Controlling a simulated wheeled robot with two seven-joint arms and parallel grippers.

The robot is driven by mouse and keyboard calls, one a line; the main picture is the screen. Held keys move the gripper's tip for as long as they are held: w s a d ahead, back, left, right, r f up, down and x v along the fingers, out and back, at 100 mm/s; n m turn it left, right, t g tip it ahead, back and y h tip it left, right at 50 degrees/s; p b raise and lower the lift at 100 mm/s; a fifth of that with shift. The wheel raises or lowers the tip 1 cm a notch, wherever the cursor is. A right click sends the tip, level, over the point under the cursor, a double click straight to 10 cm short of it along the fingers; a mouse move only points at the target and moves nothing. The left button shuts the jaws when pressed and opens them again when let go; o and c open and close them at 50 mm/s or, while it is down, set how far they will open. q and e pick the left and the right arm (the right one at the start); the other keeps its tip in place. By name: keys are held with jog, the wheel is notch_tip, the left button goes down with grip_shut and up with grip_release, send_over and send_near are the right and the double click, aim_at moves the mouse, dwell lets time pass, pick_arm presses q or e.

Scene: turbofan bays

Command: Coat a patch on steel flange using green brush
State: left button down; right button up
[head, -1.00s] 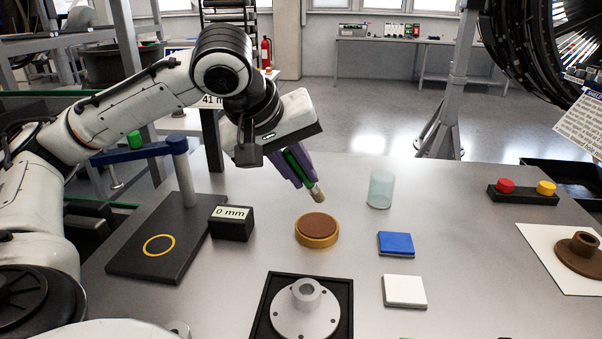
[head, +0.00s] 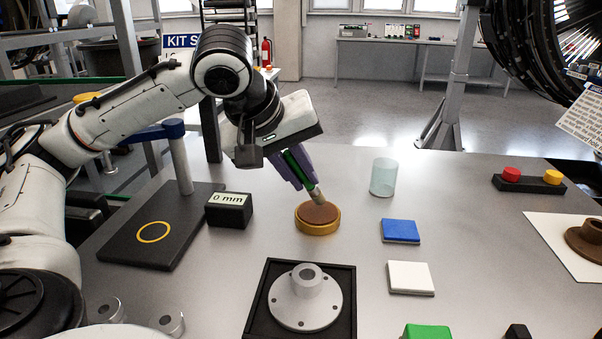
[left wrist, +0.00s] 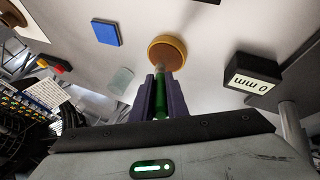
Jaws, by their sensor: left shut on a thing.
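My left gripper (head: 299,172) is shut on the green brush (head: 294,160), which tilts down to the right. The brush's pale tip meets or hovers just over the brown surface of a round, gold-rimmed dish (head: 317,226); I cannot tell if it touches. In the left wrist view the brush (left wrist: 161,106) sits between the purple fingers, its tip in front of the dish (left wrist: 167,45). The steel flange (head: 305,303), grey with a raised hub and bolt holes, lies in a black square tray (head: 263,322) nearer to me. My right gripper is not in view.
A clear glass (head: 383,178), blue pad (head: 400,231) and white pad (head: 410,278) stand right of the dish. A "0 mm" block (head: 229,211) and black base with post (head: 160,230) are left. A brown flange (head: 587,240) lies on white paper at right.

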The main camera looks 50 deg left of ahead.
pick_arm(q)
jog(key=shift+f, duration=0.3)
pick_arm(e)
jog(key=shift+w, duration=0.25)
pick_arm(q)
jog(key=shift+f+b, duration=0.45)
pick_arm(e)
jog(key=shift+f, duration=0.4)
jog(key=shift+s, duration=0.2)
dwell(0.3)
